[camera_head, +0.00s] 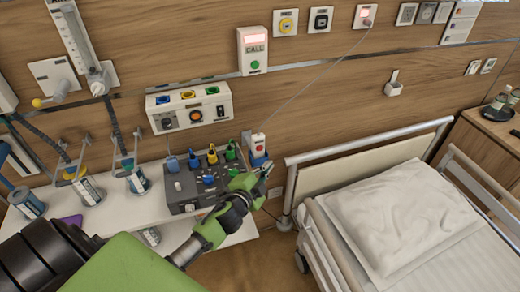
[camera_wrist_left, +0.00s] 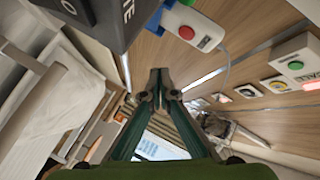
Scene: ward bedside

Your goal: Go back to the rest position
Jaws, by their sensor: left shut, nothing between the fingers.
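My left gripper (camera_head: 260,174) reaches in from the lower left of the head view, over the right end of the white shelf and in front of the grey control box (camera_head: 190,188). In the left wrist view its two fingers (camera_wrist_left: 160,78) come together at the tips with nothing between them. The white call handset with a red button (camera_head: 258,145) sits in a blue holder just behind the gripper tip. The handset also shows near the top of the left wrist view (camera_wrist_left: 200,28). The gripper looks apart from it. My right gripper is in neither view.
The bed (camera_head: 400,215) with its rail and pillow stands to the right. Bottles (camera_head: 88,188) and hoses line the shelf (camera_head: 150,208) at left. A wall panel (camera_head: 190,107) and a call unit (camera_head: 252,50) are above. A cord runs from the handset to a wall socket.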

